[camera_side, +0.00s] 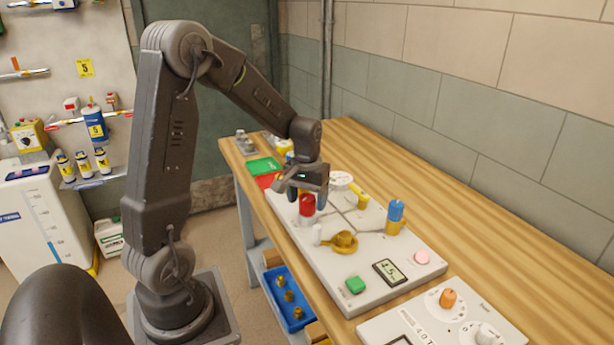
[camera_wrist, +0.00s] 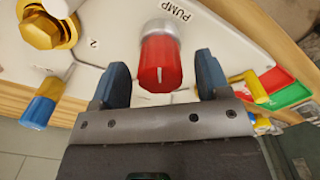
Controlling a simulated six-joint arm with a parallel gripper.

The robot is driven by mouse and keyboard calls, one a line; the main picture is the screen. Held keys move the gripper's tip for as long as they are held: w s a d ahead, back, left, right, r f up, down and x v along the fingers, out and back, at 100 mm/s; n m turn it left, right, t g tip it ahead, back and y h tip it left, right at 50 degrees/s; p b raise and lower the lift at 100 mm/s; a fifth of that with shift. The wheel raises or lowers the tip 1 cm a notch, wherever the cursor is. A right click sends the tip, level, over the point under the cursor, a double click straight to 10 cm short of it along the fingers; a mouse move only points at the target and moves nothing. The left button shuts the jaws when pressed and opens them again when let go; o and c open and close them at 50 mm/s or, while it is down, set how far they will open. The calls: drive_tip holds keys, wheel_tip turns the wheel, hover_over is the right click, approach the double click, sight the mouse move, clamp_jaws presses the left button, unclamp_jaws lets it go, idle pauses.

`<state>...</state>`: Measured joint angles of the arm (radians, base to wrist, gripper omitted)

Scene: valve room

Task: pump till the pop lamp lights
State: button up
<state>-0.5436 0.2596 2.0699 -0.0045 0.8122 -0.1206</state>
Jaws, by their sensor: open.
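The red pump knob (camera_wrist: 160,64), on a silver collar next to the word PUMP, stands between my two fingers in the wrist view. My gripper (camera_wrist: 160,78) is open, with one blue-grey finger on each side of the knob and a small gap on both sides. In the side view my gripper (camera_side: 309,188) hangs just over the red knob (camera_side: 307,205) on the white panel (camera_side: 318,265). A pale pink round piece (camera_side: 421,257) sits at the panel's right end and looks unlit; I cannot read its label, so I cannot tell whether it is the pop lamp.
The panel also carries a brass valve (camera_side: 344,241), a blue-and-yellow piece (camera_side: 396,213), a green button (camera_side: 355,285) and a small number display (camera_side: 390,272). A second panel (camera_side: 450,325) with an orange knob lies in front. The wooden table is clear along the wall.

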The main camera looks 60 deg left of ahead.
sight(307, 197)
wheel_tip(307, 197, up, 13)
idle(0.3)
drive_tip(key=shift+f, duration=0.15)
idle(0.7)
drive_tip(key=s+d+m+t, duration=0.2)
drive_tip(key=s+d, duration=0.4)
drive_tip(key=d, duration=0.3)
drive_tip(key=s+d+r+m+t, duration=0.1)
drive_tip(key=s+d+m+t, duration=0.2)
drive_tip(key=d, duration=0.7)
drive_tip(key=s+m, duration=0.2)
drive_tip(key=s, duration=0.2)
drive_tip(key=shift+d+r+m+t, duration=0.2)
drive_tip(key=shift+m+t, duration=0.1)
drive_tip(key=shift+c, duration=0.3)
